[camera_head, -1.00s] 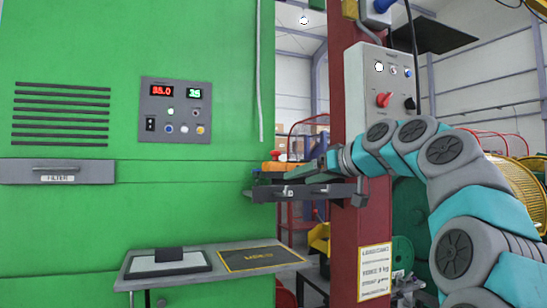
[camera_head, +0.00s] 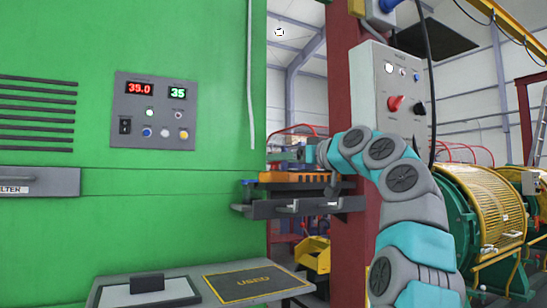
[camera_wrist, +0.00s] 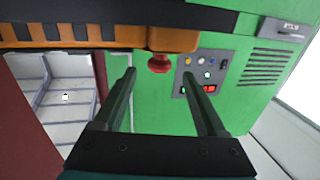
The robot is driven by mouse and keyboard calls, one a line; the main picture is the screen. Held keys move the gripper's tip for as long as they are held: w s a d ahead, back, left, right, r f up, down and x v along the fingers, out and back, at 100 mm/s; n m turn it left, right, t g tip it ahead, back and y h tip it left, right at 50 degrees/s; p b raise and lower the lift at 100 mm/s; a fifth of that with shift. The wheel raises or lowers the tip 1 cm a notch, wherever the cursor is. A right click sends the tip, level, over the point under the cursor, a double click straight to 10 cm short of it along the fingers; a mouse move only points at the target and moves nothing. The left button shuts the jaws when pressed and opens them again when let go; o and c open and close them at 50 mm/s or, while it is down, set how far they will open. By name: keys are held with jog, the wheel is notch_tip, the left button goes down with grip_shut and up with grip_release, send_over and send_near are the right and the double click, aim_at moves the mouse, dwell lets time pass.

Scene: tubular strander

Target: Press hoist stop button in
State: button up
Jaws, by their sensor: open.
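A red mushroom-shaped button (camera_wrist: 159,63) sits on an orange box (camera_wrist: 173,39) in the wrist view, which appears upside down. The orange box (camera_head: 292,177) rests on a dark shelf in the head view, beside the green machine. The button is not clearly visible there, around my gripper. My gripper (camera_head: 290,153) is just above the orange box in the head view. In the wrist view my gripper (camera_wrist: 159,75) is open and empty, its two fingers either side of the button in the picture. I cannot tell how far the button is beyond the tips.
The dark shelf (camera_head: 270,210) juts out between the green machine (camera_head: 210,40) and a red column (camera_head: 367,225). A grey box with a red knob (camera_head: 394,103) is on the column. A panel (camera_head: 154,112) is on the machine. A ledge (camera_head: 180,275) stands below.

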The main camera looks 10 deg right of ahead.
jog(key=p+x, duration=0.1)
jog(key=x, duration=0.3)
jog(key=shift+w, duration=0.25)
grip_shut()
dwell(0.4)
dwell(0.4)
